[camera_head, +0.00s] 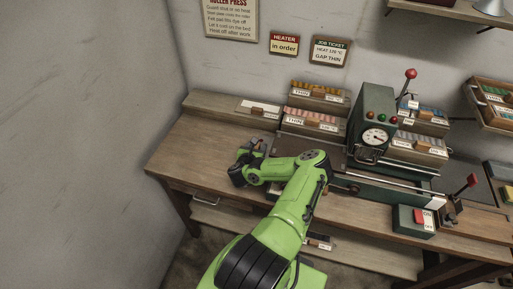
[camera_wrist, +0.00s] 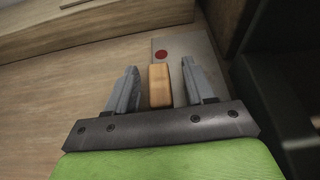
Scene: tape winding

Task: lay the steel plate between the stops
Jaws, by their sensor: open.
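In the wrist view a flat grey plate (camera_wrist: 197,42) with a red dot (camera_wrist: 161,54) lies on the wooden bench, and I take it for the steel plate. A light wooden block (camera_wrist: 160,84), possibly its handle, stands between the fingers of my gripper (camera_wrist: 160,66). The gripper is open, with a gap on each side of the block. My gripper hides part of the plate. In the head view my gripper (camera_head: 255,147) is low over the left part of the bench. I cannot make out the stops for sure.
The bench (camera_head: 190,150) is clear to the left of my gripper. The press (camera_head: 374,118) with a gauge stands to the right on a rail bed. Label-fronted trays (camera_head: 312,122) stand behind. A switch box (camera_head: 413,221) is at the front right.

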